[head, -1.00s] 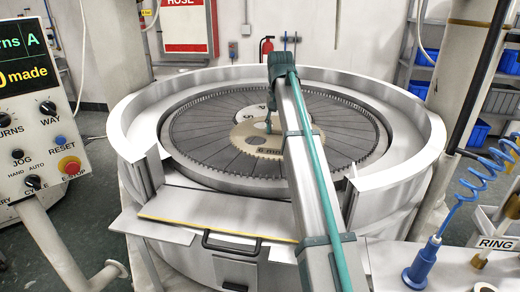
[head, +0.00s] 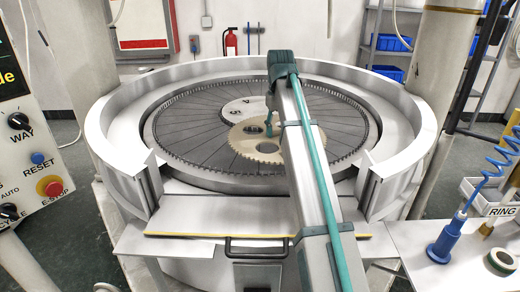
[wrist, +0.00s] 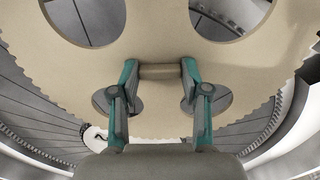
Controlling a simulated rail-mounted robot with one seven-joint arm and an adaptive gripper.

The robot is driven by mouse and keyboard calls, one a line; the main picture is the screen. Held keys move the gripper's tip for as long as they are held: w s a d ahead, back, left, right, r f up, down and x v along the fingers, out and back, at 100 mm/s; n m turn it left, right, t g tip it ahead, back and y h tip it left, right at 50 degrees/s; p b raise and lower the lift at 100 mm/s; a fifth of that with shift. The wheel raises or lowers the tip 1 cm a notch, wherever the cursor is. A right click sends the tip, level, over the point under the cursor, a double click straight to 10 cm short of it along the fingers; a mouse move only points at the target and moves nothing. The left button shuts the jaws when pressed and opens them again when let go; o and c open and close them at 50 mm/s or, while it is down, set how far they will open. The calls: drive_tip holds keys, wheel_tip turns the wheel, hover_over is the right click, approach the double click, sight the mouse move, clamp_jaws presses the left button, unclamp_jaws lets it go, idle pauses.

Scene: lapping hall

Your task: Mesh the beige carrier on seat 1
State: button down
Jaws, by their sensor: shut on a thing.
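The beige carrier (head: 246,143) is a toothed disc with round holes, over the front middle of the dark segmented lapping plate (head: 200,150). My gripper (head: 268,128) reaches down to it from above. In the wrist view my gripper (wrist: 160,72) is shut on a short beige bar on the carrier (wrist: 160,118). Dark plate shows through the carrier's holes. I cannot tell whether the carrier rests on the plate or hangs just above it, or whether its teeth mesh. My arm hides its right part. No seat number is readable.
A ring of fine pins (head: 166,146) edges the plate, inside a high metal rim (head: 108,140) with a front gap. A pale disc with dark marks (head: 238,107) lies behind the carrier. A control panel (head: 30,160) stands left. A side table (head: 410,262) with a blue tool (head: 446,240) is right.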

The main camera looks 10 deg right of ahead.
sight(259, 121)
drive_tip(key=w+f, duration=0.1)
drive_tip(key=w, duration=0.1)
drive_tip(key=w+a, duration=0.1)
drive_tip(key=w, duration=0.1)
drive_tip(key=w+a+f+b, duration=0.1)
drive_tip(key=w, duration=0.2)
drive_tip(key=shift+a+f, duration=0.1)
drive_tip(key=shift+f, duration=0.2)
drive_tip(key=w+f, duration=0.1)
drive_tip(key=w+a+f+p, duration=0.1)
drive_tip(key=f, duration=0.1)
drive_tip(key=w+f, duration=0.1)
drive_tip(key=shift+w+a+f+p, duration=0.15)
drive_tip(key=shift+w+f+p, duration=0.15)
drive_tip(key=shift+f+p, duration=0.1)
drive_tip(key=shift+w+a+f+p, duration=0.2)
drive_tip(key=shift+w+f+p, duration=0.1)
drive_tip(key=shift+w+f, duration=0.4)
drive_tip(key=shift+f+p, duration=0.4)
drive_tip(key=shift+f, duration=1.35)
drive_tip(key=shift+s+f, duration=0.1)
drive_tip(key=shift+f, duration=0.05)
drive_tip(key=c, duration=0.6)
unclamp_jaws()
drive_tip(key=shift+o, duration=0.2)
wheel_tip(259, 121, up, 12)
drive_tip(key=b, duration=0.3)
